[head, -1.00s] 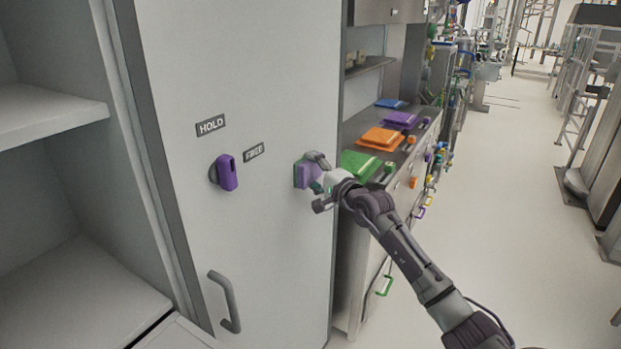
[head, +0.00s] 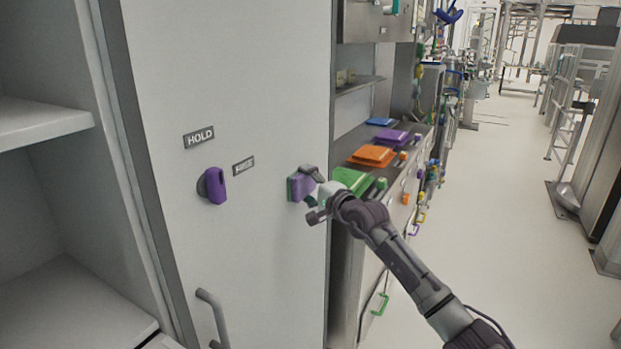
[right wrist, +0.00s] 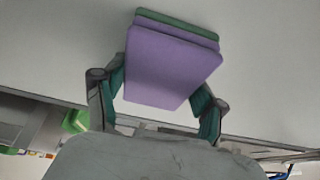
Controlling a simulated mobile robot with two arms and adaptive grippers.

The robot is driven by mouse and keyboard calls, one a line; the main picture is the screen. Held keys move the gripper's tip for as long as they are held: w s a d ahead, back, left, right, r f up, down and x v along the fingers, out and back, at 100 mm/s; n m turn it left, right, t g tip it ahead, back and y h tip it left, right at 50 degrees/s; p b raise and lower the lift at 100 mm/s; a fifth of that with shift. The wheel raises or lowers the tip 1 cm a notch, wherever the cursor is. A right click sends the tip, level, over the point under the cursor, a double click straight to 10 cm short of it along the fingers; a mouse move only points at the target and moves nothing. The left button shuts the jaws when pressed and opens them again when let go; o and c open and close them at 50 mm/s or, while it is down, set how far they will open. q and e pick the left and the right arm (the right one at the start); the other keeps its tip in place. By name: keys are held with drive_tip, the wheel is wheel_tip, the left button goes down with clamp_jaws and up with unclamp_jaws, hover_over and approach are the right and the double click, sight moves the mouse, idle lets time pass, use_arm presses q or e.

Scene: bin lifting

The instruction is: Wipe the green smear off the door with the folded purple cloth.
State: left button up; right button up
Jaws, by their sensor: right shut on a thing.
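My right gripper (head: 312,196) is shut on the folded purple cloth (head: 301,187), which it holds at the white door (head: 255,95), near the door's right edge. The right wrist view also shows the cloth (right wrist: 168,68) between the two fingers, its broad face towards the camera. A green strip (head: 290,188) shows along the cloth's left edge, and behind its top edge in the right wrist view (right wrist: 180,22). I cannot tell whether this is the smear or a layer of the cloth. My left gripper is not in view.
The door has a purple knob (head: 215,186), a HOLD label (head: 199,137), a second label (head: 243,165) and a grey handle (head: 212,315). Open shelves (head: 40,120) stand at left. A counter right of the door bears green (head: 352,180), orange (head: 372,156) and purple (head: 391,138) folded items.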

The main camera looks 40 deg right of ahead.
sight(301, 190)
drive_tip(key=shift+s+a+p, duration=0.3)
drive_tip(key=shift+a+p, duration=0.15)
drive_tip(key=shift+a, duration=0.35)
drive_tip(key=shift+s+a+p, duration=0.3)
drive_tip(key=shift+a+p, duration=0.1)
drive_tip(key=shift+a, duration=0.35)
drive_tip(key=shift+s+a+p, duration=0.25)
drive_tip(key=shift+s+a, duration=0.05)
drive_tip(key=shift+a, duration=0.35)
drive_tip(key=shift+s+a+p, duration=0.2)
drive_tip(key=shift+s+a, duration=0.05)
drive_tip(key=shift+a, duration=0.4)
drive_tip(key=shift+s+a+p, duration=0.15)
drive_tip(key=shift+s+a, duration=0.2)
drive_tip(key=shift+a, duration=0.5)
drive_tip(key=shift+s+a+p, duration=0.2)
drive_tip(key=shift+s+a, duration=0.2)
drive_tip(key=shift+a, duration=0.45)
drive_tip(key=shift+s+a+p, duration=0.15)
drive_tip(key=shift+s+a, duration=0.2)
drive_tip(key=shift+a, duration=0.5)
